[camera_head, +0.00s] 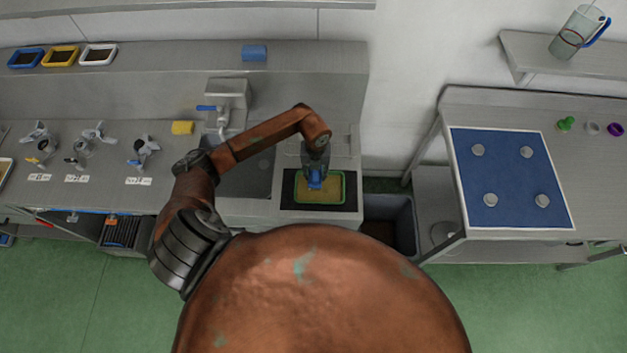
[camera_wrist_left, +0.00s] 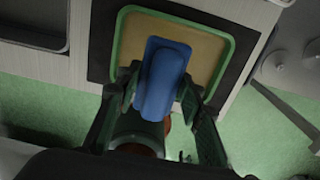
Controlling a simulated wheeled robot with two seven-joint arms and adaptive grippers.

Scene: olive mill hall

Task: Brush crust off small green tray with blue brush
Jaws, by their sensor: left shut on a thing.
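The small green tray (camera_head: 341,188) lies on a black mat on the counter, right of the sink. Its inside is covered by a tan layer, which also shows in the left wrist view (camera_wrist_left: 215,47). My left gripper (camera_head: 316,172) is over the tray, shut on the blue brush (camera_wrist_left: 162,80). The brush is over the tray's inside; I cannot tell whether it touches the tan layer. The gripper and brush hide part of the tray. My right gripper is not in view.
The black mat (camera_head: 288,193) surrounds the tray. The sink (camera_head: 245,178) lies to its left and a grey bin (camera_head: 395,212) below right. A yellow sponge (camera_head: 182,128) and a tap (camera_head: 222,125) stand left. A table with a blue mat (camera_head: 510,178) stands right.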

